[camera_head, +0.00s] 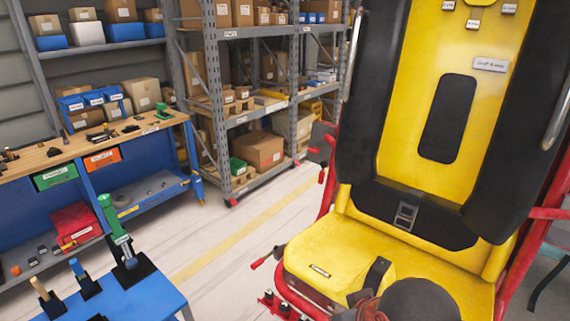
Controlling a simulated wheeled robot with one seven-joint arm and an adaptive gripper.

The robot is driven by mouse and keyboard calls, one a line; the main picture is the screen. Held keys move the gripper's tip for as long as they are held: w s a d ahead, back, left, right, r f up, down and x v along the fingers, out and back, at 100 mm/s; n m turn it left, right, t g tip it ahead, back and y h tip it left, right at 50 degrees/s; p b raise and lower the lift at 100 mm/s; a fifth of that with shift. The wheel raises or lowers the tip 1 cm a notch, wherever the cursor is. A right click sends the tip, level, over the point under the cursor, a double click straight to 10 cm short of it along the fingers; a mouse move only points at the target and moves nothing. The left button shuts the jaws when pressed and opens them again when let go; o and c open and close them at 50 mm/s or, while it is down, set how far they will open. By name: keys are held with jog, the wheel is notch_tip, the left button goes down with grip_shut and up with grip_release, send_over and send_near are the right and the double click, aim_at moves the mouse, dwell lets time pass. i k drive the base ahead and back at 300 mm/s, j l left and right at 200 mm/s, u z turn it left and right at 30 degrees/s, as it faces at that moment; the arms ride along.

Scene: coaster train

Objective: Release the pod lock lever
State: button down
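A yellow and black ride seat (428,120) in a red frame fills the right of the head view. A lever with a red grip (262,262) sticks out low at the left of its yellow cushion (335,255). Smaller red handles (322,175) show higher on the frame's left side. A green upright handle (110,215) with a label stands on a black base on the blue table at the lower left. I cannot tell which of these is the pod lock lever. My gripper does not show. A dark rounded shape at the bottom edge covers part of the cushion.
The blue table (150,295) also bears a blue-handled piece (78,270) and a wooden-handled one (42,292). A workbench (150,125) stands at the left, with box-laden shelving (222,70) behind. The pale floor (240,215) between bench and seat is clear.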

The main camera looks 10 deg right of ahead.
aim_at(323, 164)
jog(key=i+j, duration=0.45)
jog(key=i+l, duration=0.15)
jog(key=i, duration=0.3)
jog(key=l+z, duration=0.05)
